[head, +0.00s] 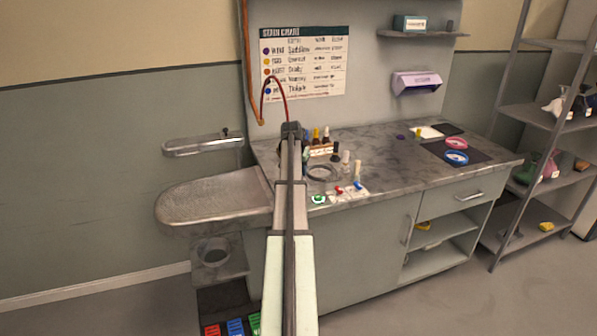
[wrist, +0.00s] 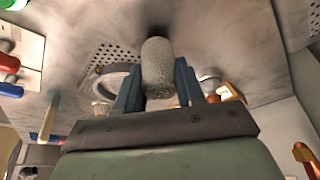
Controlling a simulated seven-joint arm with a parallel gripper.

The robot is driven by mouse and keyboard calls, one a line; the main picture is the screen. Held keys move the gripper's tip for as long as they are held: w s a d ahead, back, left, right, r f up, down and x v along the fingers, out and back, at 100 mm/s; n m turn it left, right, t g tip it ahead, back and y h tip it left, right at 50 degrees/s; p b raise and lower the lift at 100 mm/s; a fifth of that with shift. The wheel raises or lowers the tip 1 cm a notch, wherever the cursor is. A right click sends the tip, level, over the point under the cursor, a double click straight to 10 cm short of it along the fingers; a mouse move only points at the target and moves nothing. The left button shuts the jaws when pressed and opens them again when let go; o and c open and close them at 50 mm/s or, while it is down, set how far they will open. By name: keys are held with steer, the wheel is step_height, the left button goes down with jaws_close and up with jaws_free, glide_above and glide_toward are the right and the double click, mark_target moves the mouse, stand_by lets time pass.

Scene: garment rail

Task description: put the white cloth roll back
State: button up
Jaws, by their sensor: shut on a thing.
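The white cloth roll (wrist: 157,65) is a pale, rough-textured cylinder between my two blue-grey fingers in the wrist view. My gripper (wrist: 158,84) is shut on it. The roll's far end reaches toward the mottled grey worktop, beside a perforated patch; I cannot tell whether it touches. In the head view my arm's dark end (head: 291,130) is over the left part of the worktop (head: 385,150), and the roll is hidden behind my arm there.
Several small bottles (head: 326,138) stand just right of my arm, with a grey ring (head: 322,172) and red, blue and green capped items near the front edge. A pale rounded board (head: 215,197) and a narrow metal shelf (head: 200,145) are at left. The worktop's middle is clear.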

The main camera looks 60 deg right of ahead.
steer(key=shift+f, duration=0.35)
steer(key=shift+f, duration=0.1)
steer(key=o, duration=1)
steer(key=v, duration=1.2)
